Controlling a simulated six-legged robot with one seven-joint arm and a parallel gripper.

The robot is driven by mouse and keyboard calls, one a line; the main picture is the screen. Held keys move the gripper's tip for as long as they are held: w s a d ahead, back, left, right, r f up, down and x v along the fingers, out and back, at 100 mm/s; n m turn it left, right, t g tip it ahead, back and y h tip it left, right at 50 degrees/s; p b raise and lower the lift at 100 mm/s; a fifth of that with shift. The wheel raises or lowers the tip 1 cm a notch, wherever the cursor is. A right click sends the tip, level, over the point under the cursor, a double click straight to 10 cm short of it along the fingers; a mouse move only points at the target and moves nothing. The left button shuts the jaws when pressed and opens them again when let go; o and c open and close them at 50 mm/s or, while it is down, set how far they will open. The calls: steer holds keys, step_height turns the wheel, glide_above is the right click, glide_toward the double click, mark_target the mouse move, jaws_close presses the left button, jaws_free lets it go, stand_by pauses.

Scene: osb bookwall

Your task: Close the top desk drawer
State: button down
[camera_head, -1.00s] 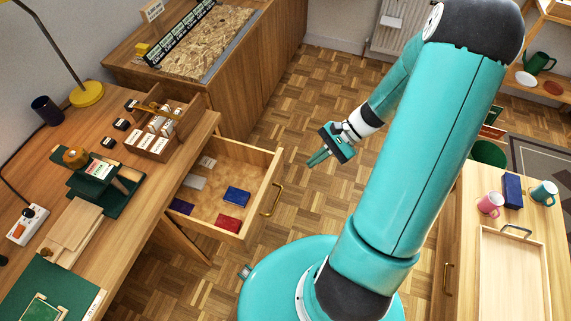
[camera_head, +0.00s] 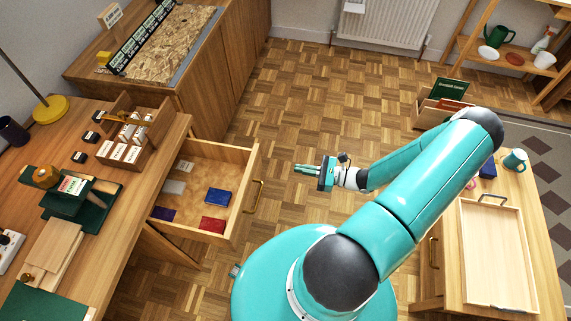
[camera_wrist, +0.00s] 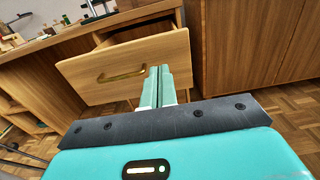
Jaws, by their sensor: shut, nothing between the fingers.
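The top desk drawer (camera_head: 243,205) is pulled out from the wooden desk (camera_head: 120,215) in the head view. Its brass handle (camera_head: 257,196) is on the front panel. A blue book (camera_head: 217,198), a red book (camera_head: 213,225), a purple item and pale cards lie inside. My gripper (camera_head: 296,169) is shut and empty, to the right of the drawer front and apart from it, pointing left toward it. In the wrist view, the drawer front (camera_wrist: 160,60) with its handle (camera_wrist: 122,75) faces me. The shut fingers (camera_wrist: 158,85) overlap the right part of the front panel.
A wooden card box (camera_head: 135,140) and a yellow-based lamp (camera_head: 50,110) stand on the desk. A cabinet (camera_head: 235,75) stands behind the drawer. A side table with a wooden tray (camera_head: 495,255) is at right. The parquet floor between is clear.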

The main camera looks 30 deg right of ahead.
mark_target(255, 161)
steer(key=x, duration=1.3)
steer(key=shift+a, duration=0.1)
